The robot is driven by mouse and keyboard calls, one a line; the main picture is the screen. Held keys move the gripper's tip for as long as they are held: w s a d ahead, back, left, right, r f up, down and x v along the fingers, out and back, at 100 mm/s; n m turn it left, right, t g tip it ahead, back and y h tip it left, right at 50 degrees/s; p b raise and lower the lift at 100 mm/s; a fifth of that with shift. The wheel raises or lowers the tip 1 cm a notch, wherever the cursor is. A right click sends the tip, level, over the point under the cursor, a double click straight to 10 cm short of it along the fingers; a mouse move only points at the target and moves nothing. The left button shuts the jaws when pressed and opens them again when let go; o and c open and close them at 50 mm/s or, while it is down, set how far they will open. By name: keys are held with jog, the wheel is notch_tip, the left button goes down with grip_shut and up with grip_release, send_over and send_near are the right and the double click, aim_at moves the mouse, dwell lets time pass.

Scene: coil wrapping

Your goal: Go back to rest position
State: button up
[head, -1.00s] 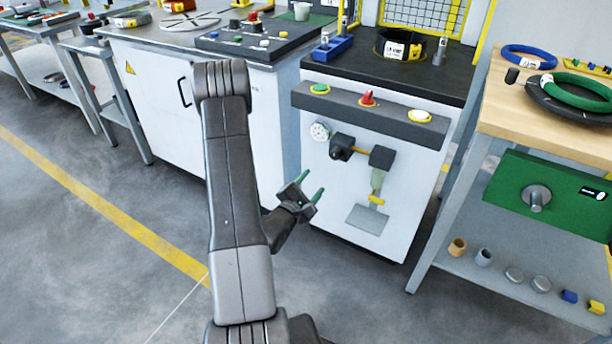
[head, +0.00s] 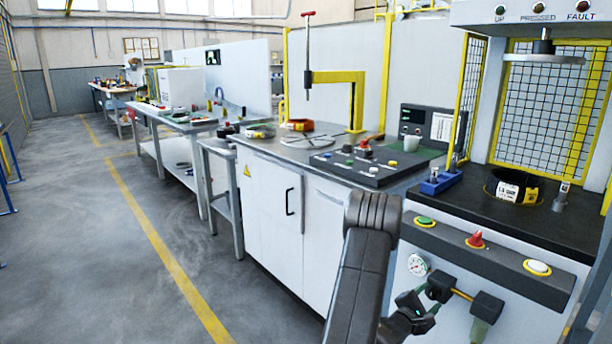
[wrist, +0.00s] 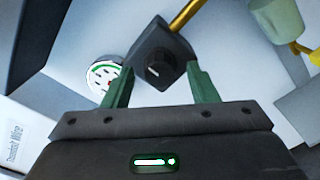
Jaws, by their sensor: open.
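My gripper (head: 426,305) is low in front of the white press cabinet, at the lower right of the head view. In the wrist view my gripper (wrist: 160,92) shows two green fingers spread apart with nothing between them. Beyond the fingers is a dark valve block (wrist: 160,55) with a round knob and a yellow pipe. A white round gauge (wrist: 102,76) sits by the left finger. My arm rises in front of the cabinets, folded at the elbow.
The press cabinet carries a green button (head: 425,221), a red button (head: 476,240) and a white button (head: 538,267). A black ring (head: 516,187) lies on its top under the press plate (head: 543,58). A white workbench cabinet (head: 271,212) stands left of it. The floor at left is open.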

dwell(0.4)
jog(key=p+v, duration=0.1)
jog(key=v, duration=1.2)
jog(key=b+x, duration=0.1)
jog(key=x, duration=1.2)
jog(key=shift+w+d, duration=0.15)
jog(key=shift+d, duration=0.15)
jog(key=shift+a+f+m, duration=0.1)
jog(key=shift+a+m, duration=0.1)
jog(key=shift+m, duration=0.2)
jog(key=m+b, duration=0.1)
jog(key=m, duration=0.2)
jog(key=m+b, duration=0.2)
jog(key=m, duration=0.4)
jog(key=shift+m, duration=0.4)
jog(key=m+b, duration=0.1)
jog(key=m, duration=0.4)
jog(key=shift+m, duration=0.3)
jog(key=m, duration=0.4)
